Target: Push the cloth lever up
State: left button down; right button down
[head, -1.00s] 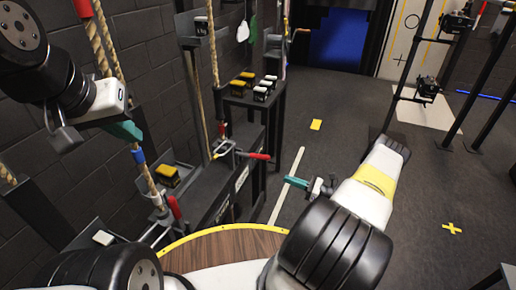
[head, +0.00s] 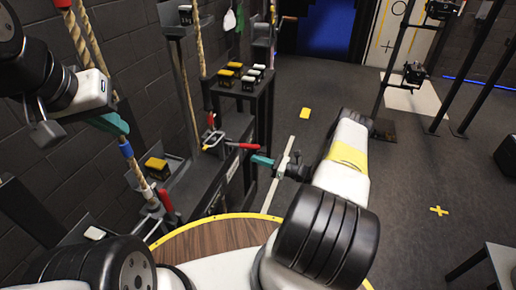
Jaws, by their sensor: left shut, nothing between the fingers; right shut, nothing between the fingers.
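Several rope locks with red-handled levers stand along the left wall. One red lever (head: 243,146) sticks out to the right, roughly level, from a metal lock (head: 213,140) on the dark rail. Another red lever (head: 166,201) stands nearer, tilted beside a rope with a blue band. No readable label shows which is the cloth lever. My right gripper (head: 262,160) has teal fingertips, shut and empty, just below the outer end of the level red lever; I cannot tell whether they touch. My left gripper (head: 110,123) is shut and empty near the rope at the left.
A black shelf (head: 240,88) with several yellow and white blocks stands behind the level lever. A yellow block (head: 156,165) sits in a tray near the left rope. A round wooden top with a yellow rim (head: 212,226) is in front. Open dark floor (head: 420,160) lies to the right.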

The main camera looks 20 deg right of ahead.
jog(key=shift+w+r, duration=0.15)
jog(key=shift+r, duration=0.6)
jog(key=shift+w+r, duration=0.15)
jog(key=shift+r, duration=0.55)
jog(key=shift+r, duration=0.1)
